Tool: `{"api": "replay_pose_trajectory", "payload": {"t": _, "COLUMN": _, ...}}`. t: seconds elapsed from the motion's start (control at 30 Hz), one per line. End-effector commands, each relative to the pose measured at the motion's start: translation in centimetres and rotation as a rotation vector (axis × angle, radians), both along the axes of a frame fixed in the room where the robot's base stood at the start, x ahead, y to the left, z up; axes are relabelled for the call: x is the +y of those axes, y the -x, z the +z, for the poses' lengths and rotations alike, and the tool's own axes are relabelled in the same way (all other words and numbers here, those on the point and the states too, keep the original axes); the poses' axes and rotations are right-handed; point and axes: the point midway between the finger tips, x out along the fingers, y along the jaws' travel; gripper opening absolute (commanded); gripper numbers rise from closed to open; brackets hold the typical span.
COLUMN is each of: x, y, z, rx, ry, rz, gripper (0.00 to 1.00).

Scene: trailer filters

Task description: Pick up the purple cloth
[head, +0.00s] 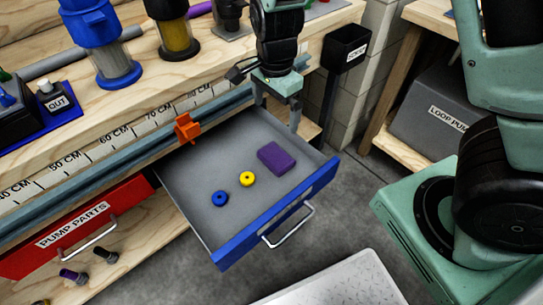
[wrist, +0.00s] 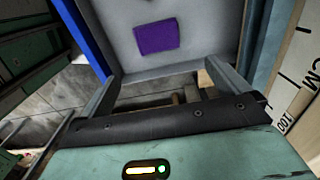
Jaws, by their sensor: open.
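The purple cloth (head: 276,157) is a folded rectangular block lying flat on the grey floor of the open drawer, toward its right end. It also shows in the wrist view (wrist: 157,37), near the top middle. My gripper (head: 277,112) is above the right end wall of the drawer, to the upper right of the cloth in the head view and apart from it. Its two fingers are spread with nothing between them, and in the wrist view (wrist: 165,78) the cloth lies beyond the fingertips.
The drawer (head: 205,192) has a blue front (head: 280,215) with a metal handle. A blue ring (head: 220,198) and a yellow ring (head: 247,178) lie left of the cloth. An orange clamp (head: 186,128) sits on the ruler rail behind. A black bin (head: 345,47) hangs at the bench's right.

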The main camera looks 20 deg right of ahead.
Motion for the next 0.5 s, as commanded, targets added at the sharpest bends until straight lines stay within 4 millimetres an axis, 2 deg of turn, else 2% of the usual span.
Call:
{"api": "replay_pose_trajectory", "payload": {"t": 0.03, "x": -0.1, "y": 0.1, "z": -1.4, "rx": 0.005, "ry": 0.002, "rz": -0.002, "gripper": 1.00}}
{"api": "replay_pose_trajectory", "payload": {"t": 0.3, "x": -0.1, "y": 0.1, "z": -7.1, "rx": 0.005, "ry": 0.001, "rz": 0.001, "gripper": 1.00}}
{"api": "replay_pose_trajectory", "payload": {"t": 0.5, "x": 0.0, "y": 0.1, "z": -10.1, "rx": 0.003, "ry": 0.000, "rz": 0.002, "gripper": 1.00}}
